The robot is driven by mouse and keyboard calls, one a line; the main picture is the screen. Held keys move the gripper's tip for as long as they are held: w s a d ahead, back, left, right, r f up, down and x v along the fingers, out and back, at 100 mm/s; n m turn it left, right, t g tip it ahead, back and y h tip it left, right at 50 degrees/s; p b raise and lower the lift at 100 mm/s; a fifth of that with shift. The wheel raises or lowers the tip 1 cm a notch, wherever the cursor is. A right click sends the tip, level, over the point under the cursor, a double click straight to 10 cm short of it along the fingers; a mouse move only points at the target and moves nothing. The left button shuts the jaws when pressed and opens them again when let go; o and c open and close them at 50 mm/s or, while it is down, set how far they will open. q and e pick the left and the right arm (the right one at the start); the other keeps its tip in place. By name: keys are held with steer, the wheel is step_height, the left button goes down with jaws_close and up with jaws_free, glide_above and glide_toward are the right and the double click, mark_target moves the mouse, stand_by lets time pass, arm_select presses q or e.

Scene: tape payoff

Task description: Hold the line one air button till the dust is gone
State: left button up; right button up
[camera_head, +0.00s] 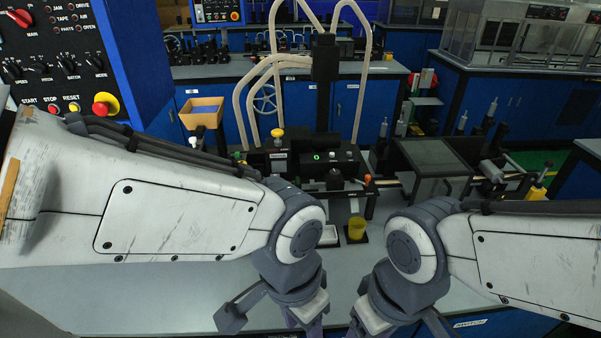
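The black tape machine (300,160) stands on the bench in the middle of the head view. It carries a yellow knob (277,133), a green-lit button (317,156) and an orange-red knob (368,178). I cannot tell which control is the line one air button. No dust can be made out at this size. My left gripper (306,316) and my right gripper (368,322) hang low at the bottom edge, in front of and apart from the machine. Their fingertips are cut off, so their opening does not show.
A blue control panel (60,50) with switches and a red stop button (102,104) stands at upper left. A yellow cup (356,228) and a white tray (328,236) sit before the machine. A grey box (435,160) stands right. The front bench surface (130,300) is clear.

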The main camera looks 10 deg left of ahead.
arm_select(q)
jaws_close()
stand_by(1.8)
